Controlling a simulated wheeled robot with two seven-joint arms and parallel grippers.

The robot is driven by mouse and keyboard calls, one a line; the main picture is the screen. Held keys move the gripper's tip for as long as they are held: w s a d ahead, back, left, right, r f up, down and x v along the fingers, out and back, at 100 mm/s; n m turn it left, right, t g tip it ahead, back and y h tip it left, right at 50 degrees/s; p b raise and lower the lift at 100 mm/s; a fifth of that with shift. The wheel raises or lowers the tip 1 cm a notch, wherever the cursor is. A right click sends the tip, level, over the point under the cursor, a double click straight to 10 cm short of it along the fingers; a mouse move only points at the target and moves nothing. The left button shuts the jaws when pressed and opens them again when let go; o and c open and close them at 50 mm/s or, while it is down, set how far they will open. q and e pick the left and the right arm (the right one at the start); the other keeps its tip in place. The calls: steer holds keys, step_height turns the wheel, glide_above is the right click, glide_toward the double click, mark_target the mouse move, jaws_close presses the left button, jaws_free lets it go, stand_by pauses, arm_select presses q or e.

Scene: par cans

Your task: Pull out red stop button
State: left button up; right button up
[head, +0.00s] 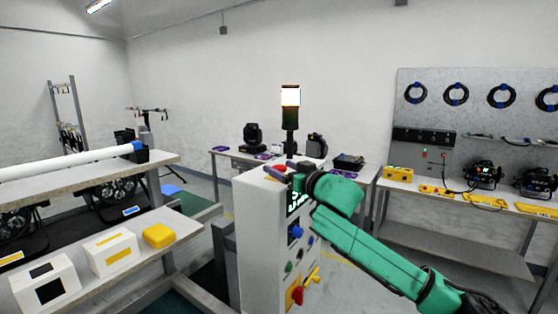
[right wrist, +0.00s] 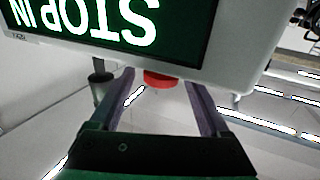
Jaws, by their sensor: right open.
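The red stop button (right wrist: 160,80) shows in the right wrist view as a red cap at the edge of the panel's display housing, partly hidden behind it. In the head view a bit of red (head: 282,168) shows at the top of the grey control cabinet (head: 255,215), beside my right gripper (head: 276,174). My right gripper (right wrist: 160,84) is open, with one finger on each side of the button in the wrist view. I cannot tell whether the fingers touch it. The lit display (right wrist: 90,18) reads "STOP IN", upside down in that view. My left gripper is not in view.
A signal tower (head: 290,120) with a lit top stands behind the cabinet. Blue (head: 296,232) and green (head: 288,267) controls and a red-yellow switch (head: 296,296) are on its front. Workbenches (head: 90,170) stand left; a bench with yellow boxes (head: 398,173) stands right.

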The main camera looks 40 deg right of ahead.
steer(key=shift+w+r, duration=0.15)
steer(key=shift+w, duration=0.35)
steer(key=shift+w+f, duration=0.15)
steer(key=shift+f, duration=0.05)
jaws_close()
steer(key=shift+r, duration=0.1)
stand_by(0.9)
